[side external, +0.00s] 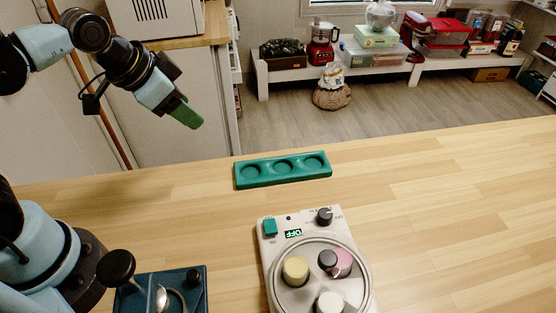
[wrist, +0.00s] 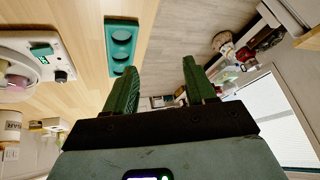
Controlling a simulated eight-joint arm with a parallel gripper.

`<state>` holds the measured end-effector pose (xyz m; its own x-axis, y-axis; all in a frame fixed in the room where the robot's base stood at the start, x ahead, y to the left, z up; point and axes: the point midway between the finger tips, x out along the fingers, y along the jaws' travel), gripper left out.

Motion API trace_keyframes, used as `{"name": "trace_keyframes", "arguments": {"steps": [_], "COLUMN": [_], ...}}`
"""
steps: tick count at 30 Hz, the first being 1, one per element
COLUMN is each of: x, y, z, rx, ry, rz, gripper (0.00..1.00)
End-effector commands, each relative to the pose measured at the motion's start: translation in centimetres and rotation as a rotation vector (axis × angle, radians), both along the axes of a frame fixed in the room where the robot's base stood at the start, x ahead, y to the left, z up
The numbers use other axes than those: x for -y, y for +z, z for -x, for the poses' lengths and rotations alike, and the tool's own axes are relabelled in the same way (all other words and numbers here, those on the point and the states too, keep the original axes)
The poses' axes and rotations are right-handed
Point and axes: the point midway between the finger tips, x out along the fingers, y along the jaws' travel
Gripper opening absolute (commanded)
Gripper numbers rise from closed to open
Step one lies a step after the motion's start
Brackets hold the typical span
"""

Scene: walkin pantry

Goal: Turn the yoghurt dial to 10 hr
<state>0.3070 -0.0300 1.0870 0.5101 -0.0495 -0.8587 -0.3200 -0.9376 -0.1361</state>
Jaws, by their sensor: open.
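The white yoghurt maker (side external: 268,250) sits on the wooden counter, with several jars under its clear round lid. Its black dial (side external: 325,216) is at the far right corner of the body. A small display (side external: 293,233) reads OFF. In the wrist view the yoghurt maker (wrist: 22,45) is at the left edge, and its dial (wrist: 60,76) shows there too. The dial's markings are too small to read. My gripper (side external: 188,117) is open and empty, high above the counter's far left side, well away from the dial. Its green fingers (wrist: 160,78) stand apart in the wrist view.
A green tray (side external: 240,178) with three round hollows lies behind the yoghurt maker. A dark blue stand (side external: 137,300) with a black knob is at the front left. The counter's right side is clear. A low white shelf (side external: 435,68) with kitchen goods stands beyond.

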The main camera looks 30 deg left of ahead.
Motion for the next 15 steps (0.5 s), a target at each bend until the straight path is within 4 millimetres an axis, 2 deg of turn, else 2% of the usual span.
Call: {"name": "trace_keyframes", "arguments": {"steps": [1,6,11,15], "x": [1.5,6.5,11.7,16.7], "y": [0.7,2.1,2.6,2.4], "z": [-0.9,-3.1,-4.5,-5.1], "rx": [-0.025,-0.1,-0.152,-0.182], "ry": [-0.127,-0.581,-1.02,-1.415], "rz": [-0.051,-0.228,-0.375,-0.486], "gripper": [0.55,0.55,0.55,0.55]}}
